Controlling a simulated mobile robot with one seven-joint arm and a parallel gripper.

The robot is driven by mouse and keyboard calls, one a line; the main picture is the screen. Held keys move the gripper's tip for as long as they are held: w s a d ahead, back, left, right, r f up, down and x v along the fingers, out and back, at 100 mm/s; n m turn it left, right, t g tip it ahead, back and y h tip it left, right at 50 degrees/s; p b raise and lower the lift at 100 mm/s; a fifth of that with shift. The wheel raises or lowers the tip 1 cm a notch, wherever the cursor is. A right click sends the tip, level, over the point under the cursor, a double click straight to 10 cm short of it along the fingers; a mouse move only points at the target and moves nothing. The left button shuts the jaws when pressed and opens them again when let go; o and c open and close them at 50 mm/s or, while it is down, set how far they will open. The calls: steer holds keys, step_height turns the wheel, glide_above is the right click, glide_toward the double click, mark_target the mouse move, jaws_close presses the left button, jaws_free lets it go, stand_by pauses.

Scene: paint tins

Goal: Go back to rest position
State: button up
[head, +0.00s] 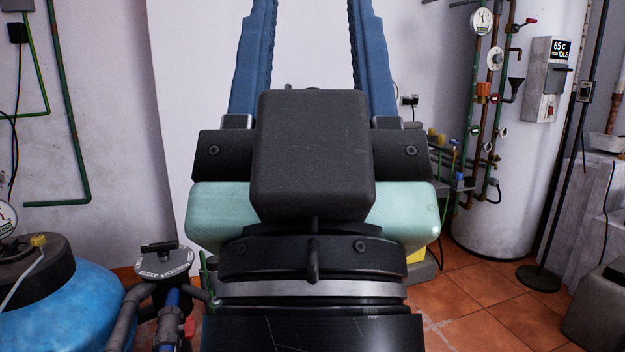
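My gripper (312,60) fills the middle of the head view, raised and pointing up. Its two blue fingers stand well apart, with only the pale wall showing between them. The fingertips run out past the top edge of the view. The black and pale green gripper body hides much of what lies behind it. No paint tins are visible in this view.
A blue tank (70,305) with pipes and a valve (163,262) stands at the lower left. A large white boiler (515,150) with gauges and pipes stands at the right. Grey blocks (590,210) line the right edge. Tiled floor (490,300) shows clear at the lower right.

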step_height(320, 180, up, 32)
steer(key=p, duration=2.9)
steer(key=shift+f, duration=0.15)
